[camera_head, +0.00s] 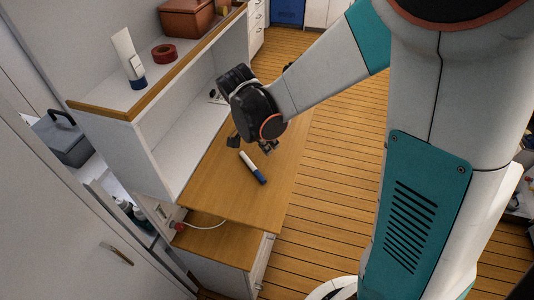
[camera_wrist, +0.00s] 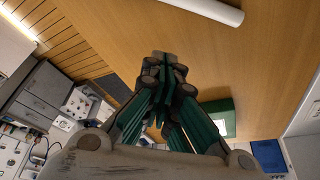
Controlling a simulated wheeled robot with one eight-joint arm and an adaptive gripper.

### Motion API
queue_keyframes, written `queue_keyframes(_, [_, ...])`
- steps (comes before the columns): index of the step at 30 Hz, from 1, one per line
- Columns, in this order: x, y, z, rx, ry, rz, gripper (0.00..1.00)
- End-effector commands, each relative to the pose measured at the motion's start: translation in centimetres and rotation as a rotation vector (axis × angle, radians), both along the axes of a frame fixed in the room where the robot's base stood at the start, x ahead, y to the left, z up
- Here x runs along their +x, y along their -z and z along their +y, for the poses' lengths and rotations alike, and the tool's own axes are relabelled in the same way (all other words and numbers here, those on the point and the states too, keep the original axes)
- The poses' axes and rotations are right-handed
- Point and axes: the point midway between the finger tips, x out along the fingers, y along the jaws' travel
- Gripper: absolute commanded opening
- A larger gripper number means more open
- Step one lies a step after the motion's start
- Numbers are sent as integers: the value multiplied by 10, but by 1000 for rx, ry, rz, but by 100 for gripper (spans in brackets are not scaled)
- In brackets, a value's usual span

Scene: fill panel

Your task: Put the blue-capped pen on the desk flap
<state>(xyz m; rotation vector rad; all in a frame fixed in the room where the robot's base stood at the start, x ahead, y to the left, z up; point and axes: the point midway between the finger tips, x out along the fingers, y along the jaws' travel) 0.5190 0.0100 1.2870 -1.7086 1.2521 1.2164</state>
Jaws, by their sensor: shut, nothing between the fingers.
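The blue-capped pen (camera_head: 251,166), white with a dark blue end, lies on the wooden desk flap (camera_head: 230,200) in the head view, its blue end toward the lower right. Its white body also shows at the top of the wrist view (camera_wrist: 205,9); the blue end is out of frame there. My gripper (camera_head: 268,149) is just above and beyond the pen in the head view, apart from it. In the wrist view my gripper (camera_wrist: 163,62) has its fingers together with nothing between them.
A white shelf unit along the left holds a white tube with a blue cap (camera_head: 129,60), a red tape roll (camera_head: 165,53) and a brown box (camera_head: 187,18). A white cable (camera_head: 205,224) hangs below the flap. Wood floor lies open to the right.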

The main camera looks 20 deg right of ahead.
Motion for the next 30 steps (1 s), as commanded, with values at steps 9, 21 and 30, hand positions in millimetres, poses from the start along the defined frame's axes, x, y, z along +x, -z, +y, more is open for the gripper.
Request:
queue_keyframes(9, [-6, -52, 18, 0, -2, 1, 0])
queue_keyframes(21, [-8, -68, 23, 0, 0, 0, 0])
queue_keyframes(30, [-14, -73, 20, 10, -47, -1, 0])
